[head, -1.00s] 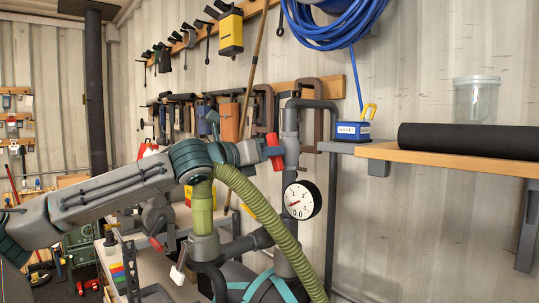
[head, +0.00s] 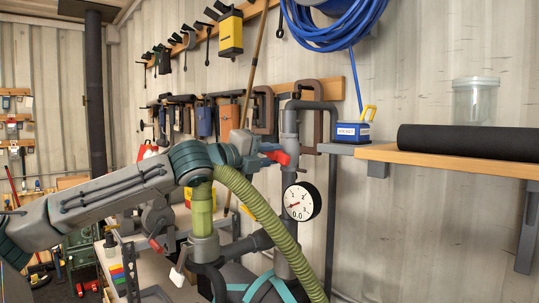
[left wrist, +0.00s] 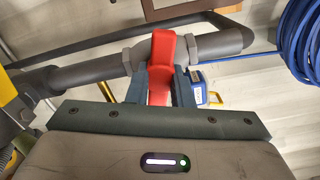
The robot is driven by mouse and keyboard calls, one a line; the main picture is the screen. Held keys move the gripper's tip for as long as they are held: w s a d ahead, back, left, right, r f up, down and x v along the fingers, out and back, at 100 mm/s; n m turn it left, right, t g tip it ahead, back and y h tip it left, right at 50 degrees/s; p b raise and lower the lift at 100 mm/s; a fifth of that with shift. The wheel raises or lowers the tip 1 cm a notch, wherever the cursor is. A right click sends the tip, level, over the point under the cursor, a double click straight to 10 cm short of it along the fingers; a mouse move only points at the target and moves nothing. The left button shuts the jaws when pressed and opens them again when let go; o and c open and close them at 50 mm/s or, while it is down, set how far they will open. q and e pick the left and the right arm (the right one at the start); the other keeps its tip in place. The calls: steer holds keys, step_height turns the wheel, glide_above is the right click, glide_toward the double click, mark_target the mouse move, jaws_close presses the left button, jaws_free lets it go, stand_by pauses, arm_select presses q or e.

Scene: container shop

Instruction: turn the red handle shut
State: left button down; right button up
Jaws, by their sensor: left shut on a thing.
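The red handle (head: 281,157) sits on the grey upright pipe (head: 290,122), above the round gauge. My left gripper (head: 268,148) reaches it from the left and is shut on it. In the head view the handle lies nearly level and is partly covered by the fingers. In the left wrist view the red handle (left wrist: 162,50) stands between the two dark blue fingers of my left gripper (left wrist: 159,88), and its upper end lies at the grey pipe (left wrist: 218,44). My right gripper is not in view.
A white-faced gauge (head: 301,201) is on the pipe just below. A green ribbed hose (head: 262,220) curves down in front. A wooden shelf (head: 450,158) with a black roll (head: 470,140) is at right.

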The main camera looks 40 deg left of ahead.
arm_select(q)
steer(key=shift+n, duration=1.7)
steer(key=c, duration=1.3)
jaws_free()
steer(key=shift+s+f+b, duration=0.15)
steer(key=shift+s+b, duration=0.05)
steer(key=shift+b, duration=0.2)
steer(key=s+b, duration=0.7)
steer(key=s+a+b, duration=0.1)
steer(key=s+b, duration=0.2)
steer(key=shift+s+b, duration=0.2)
steer(key=shift+b, duration=0.15)
